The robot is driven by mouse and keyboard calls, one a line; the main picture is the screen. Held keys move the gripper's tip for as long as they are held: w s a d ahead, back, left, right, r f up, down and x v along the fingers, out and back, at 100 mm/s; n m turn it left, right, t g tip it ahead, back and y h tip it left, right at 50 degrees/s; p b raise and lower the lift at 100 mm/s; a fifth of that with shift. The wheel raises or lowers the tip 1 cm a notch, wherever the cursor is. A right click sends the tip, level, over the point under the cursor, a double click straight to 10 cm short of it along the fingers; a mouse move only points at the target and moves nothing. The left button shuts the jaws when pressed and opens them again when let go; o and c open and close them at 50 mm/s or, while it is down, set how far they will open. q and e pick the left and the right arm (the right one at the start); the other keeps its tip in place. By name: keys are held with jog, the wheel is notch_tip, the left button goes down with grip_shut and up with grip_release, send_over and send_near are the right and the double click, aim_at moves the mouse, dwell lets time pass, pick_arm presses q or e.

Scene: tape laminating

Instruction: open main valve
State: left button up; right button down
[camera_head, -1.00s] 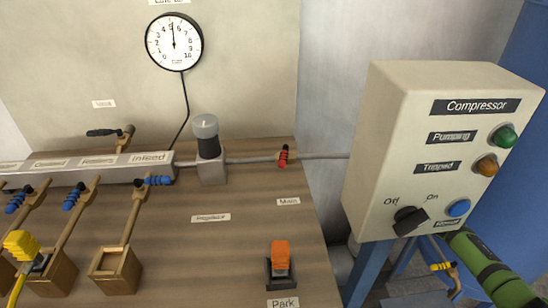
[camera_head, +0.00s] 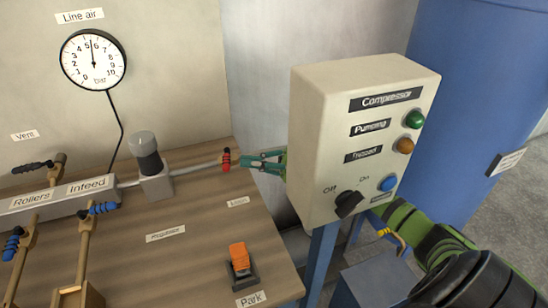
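The main valve (camera_head: 226,161) has a small red handle with dark bands. It stands upright, across the grey pipe, at the right end of the wooden bench. The tag (camera_head: 237,201) in front of it is blurred here. My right gripper (camera_head: 246,162) comes from behind the compressor box and points left at the valve. Its two teal fingers look slightly apart, with nothing seen between them. Their tips are just right of the red handle, and a small gap seems to separate them. Part of my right arm is hidden by the box. My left gripper is not in view.
The compressor box (camera_head: 325,165) stands close right of the bench, on blue legs, with lamps and an Off/On knob (camera_head: 348,204). The regulator (camera_head: 150,165) sits left on the pipe. An orange switch (camera_head: 239,257) is at the front. The line air gauge (camera_head: 93,59) reads about 5.

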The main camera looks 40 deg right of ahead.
aim_at(226, 162)
jog(key=shift+x, duration=0.8)
jog(key=shift+a, duration=0.4)
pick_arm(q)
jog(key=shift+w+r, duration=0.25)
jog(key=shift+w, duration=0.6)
